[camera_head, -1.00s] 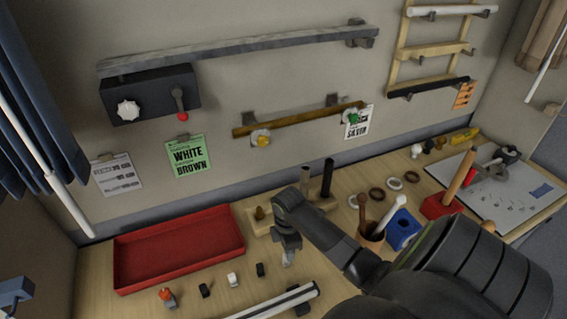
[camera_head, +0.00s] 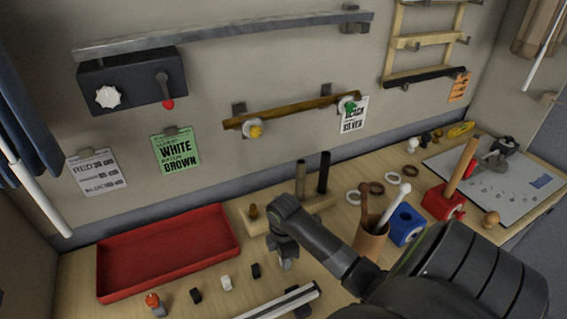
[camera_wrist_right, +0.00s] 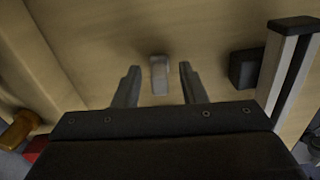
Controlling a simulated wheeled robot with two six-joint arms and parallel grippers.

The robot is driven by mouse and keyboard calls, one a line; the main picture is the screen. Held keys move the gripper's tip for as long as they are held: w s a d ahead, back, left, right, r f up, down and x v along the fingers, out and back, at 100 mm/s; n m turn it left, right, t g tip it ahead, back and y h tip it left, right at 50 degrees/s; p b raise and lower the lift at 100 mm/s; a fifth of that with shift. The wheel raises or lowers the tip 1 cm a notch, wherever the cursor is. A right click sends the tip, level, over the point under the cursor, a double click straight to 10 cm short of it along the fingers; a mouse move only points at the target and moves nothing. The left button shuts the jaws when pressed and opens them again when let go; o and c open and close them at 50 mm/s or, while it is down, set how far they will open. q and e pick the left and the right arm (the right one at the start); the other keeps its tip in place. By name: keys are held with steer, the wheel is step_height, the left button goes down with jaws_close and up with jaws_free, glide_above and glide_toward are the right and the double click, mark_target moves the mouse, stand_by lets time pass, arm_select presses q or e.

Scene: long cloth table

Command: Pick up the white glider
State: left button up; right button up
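A small white block (camera_head: 226,283), which looks like the white glider, sits on the table in front of the red tray, between two small black blocks. My right gripper (camera_head: 286,264) is low over the table to its right, beside the black-and-silver rail. In the right wrist view my gripper (camera_wrist_right: 158,84) is open, with a pale grey-white block (camera_wrist_right: 159,75) between its fingers and a gap on both sides. I cannot tell whether this is the same white block as in the head view. My left gripper is not in view.
A rail (camera_head: 282,303) lies close in front of my right gripper; in the wrist view a dark block (camera_wrist_right: 244,69) sits beside it. The red tray (camera_head: 170,280) is behind on the left. A brown cup (camera_head: 370,244) and blue block (camera_head: 406,226) stand on the right.

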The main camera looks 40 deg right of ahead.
steer(key=c, duration=0.5)
jaws_close()
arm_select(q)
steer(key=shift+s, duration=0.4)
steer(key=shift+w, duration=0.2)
arm_select(e)
steer(key=shift+r, duration=0.1)
steer(key=shift+r, duration=0.3)
step_height(320, 180, up, 7)
steer(key=shift+f+b, duration=0.2)
steer(key=shift+b, duration=0.4)
steer(key=shift+r+p, duration=0.6)
steer(key=shift+r, duration=0.15)
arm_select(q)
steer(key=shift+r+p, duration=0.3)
arm_select(e)
steer(key=shift+r, duration=0.6)
